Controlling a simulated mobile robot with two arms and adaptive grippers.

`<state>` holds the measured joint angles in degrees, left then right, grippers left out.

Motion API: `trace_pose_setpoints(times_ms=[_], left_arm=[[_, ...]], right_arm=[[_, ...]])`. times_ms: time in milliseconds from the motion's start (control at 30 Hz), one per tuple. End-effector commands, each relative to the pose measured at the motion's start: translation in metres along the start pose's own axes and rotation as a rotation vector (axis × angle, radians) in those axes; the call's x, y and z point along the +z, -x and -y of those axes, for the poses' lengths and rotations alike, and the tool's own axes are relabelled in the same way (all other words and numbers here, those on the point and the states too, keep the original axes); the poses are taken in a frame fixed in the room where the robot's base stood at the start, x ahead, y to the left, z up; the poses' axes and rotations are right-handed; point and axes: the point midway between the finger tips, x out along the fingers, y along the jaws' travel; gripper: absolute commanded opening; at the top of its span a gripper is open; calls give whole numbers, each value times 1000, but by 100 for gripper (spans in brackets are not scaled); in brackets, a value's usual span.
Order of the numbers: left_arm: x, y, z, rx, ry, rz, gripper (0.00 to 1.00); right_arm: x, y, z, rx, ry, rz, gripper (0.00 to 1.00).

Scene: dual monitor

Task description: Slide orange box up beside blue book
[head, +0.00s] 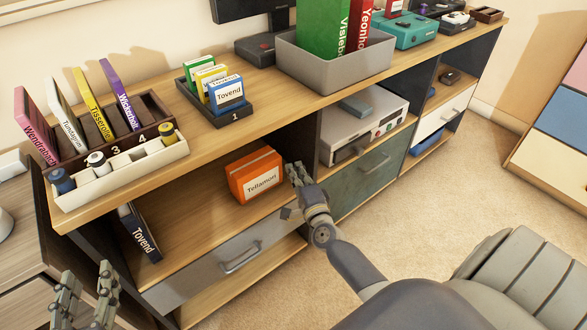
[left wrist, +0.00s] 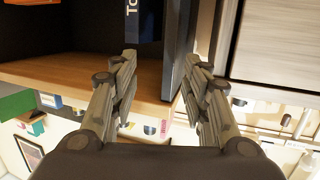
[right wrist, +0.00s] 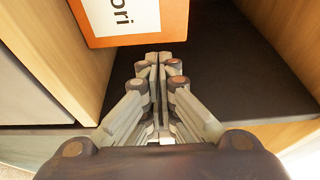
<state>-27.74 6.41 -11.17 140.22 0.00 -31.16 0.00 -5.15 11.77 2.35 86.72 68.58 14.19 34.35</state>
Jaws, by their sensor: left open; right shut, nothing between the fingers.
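The orange box (head: 262,162) with a white "Tellamori" label stands on the lower wooden shelf, toward its right end. It shows large at the top of the right wrist view (right wrist: 178,30). The blue book (head: 140,232), labelled "Tovend", stands upright at the shelf's left end, well apart from the box. Its spine shows in the left wrist view (left wrist: 146,22). My right gripper (head: 296,172) is shut and empty beside the box's right side; I cannot tell if they touch. My left gripper (head: 88,285) is open and empty, in front of the shelf's left end.
The shelf floor (head: 195,220) between book and box is clear. A grey drawer (head: 225,262) lies below. The upper top carries a cream organizer (head: 125,172), a black tray (head: 213,107) and a grey bin (head: 335,68). A grey machine (head: 365,125) is right of the divider.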

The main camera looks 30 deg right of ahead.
Motion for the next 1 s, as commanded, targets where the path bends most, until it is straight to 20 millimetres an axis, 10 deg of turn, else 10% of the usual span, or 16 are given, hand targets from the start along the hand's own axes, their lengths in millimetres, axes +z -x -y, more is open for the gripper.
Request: trace_pose_setpoints(times_ms=[667, 1000], left_arm=[[-20, -2, -3, 6, 2, -96, 43], [36, 10, 5, -12, -1, 192, 43]], right_arm=[[1, -19, 0, 1, 1, 0, 0], [41, -6, 0, 5, -2, 1, 0]])
